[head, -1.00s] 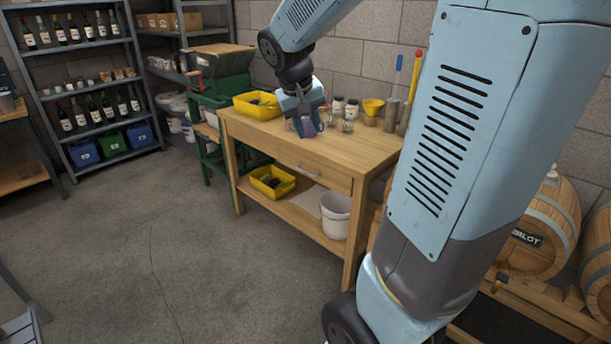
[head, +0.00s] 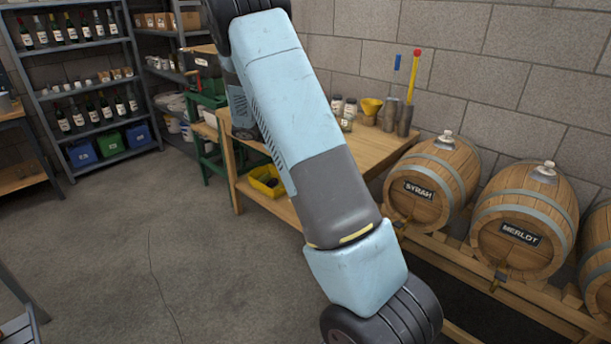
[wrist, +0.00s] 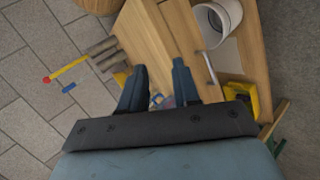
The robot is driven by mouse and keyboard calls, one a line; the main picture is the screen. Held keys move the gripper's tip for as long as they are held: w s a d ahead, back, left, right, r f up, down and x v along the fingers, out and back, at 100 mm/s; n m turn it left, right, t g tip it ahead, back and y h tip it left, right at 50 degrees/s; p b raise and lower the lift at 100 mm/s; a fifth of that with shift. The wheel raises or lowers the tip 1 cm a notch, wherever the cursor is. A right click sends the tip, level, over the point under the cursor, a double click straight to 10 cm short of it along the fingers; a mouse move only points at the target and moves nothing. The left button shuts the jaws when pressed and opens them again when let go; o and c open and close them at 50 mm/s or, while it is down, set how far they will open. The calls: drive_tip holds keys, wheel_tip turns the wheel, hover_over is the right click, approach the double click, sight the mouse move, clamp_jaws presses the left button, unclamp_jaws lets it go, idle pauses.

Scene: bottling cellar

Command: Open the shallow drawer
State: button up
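The wooden workbench (head: 374,150) stands against the wall in the head view, its drawer hidden behind my arm. In the wrist view the shallow drawer's front (wrist: 183,28) lies beside the bench top (wrist: 140,38) and looks flush with the bench. A pale bar handle (wrist: 210,68) is on it. My gripper (wrist: 160,82) shows there with its two dark fingers apart and nothing visibly held. The fingertips are to the left of the handle in the picture and apart from it. My gripper is hidden in the head view.
A white bucket (wrist: 214,20) and a yellow bin (wrist: 234,96) are on the bench's lower shelf. Barrels (head: 523,230) rest on a rack at right. Floor (head: 215,265) in front is clear.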

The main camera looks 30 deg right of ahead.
drive_tip(key=w+f+n+t+h, duration=0.2)
drive_tip(key=w+f, duration=0.4)
drive_tip(key=f, duration=0.5)
drive_tip(key=w+f+n+t+h, duration=0.25)
drive_tip(key=w+f, duration=0.35)
drive_tip(key=f, duration=0.4)
drive_tip(key=shift+y, duration=0.35)
drive_tip(key=x, duration=1.4)
drive_tip(key=shift+s+d, duration=0.1)
drive_tip(key=shift+s, duration=0.05)
drive_tip(key=shift+c, duration=0.2)
clamp_jaws()
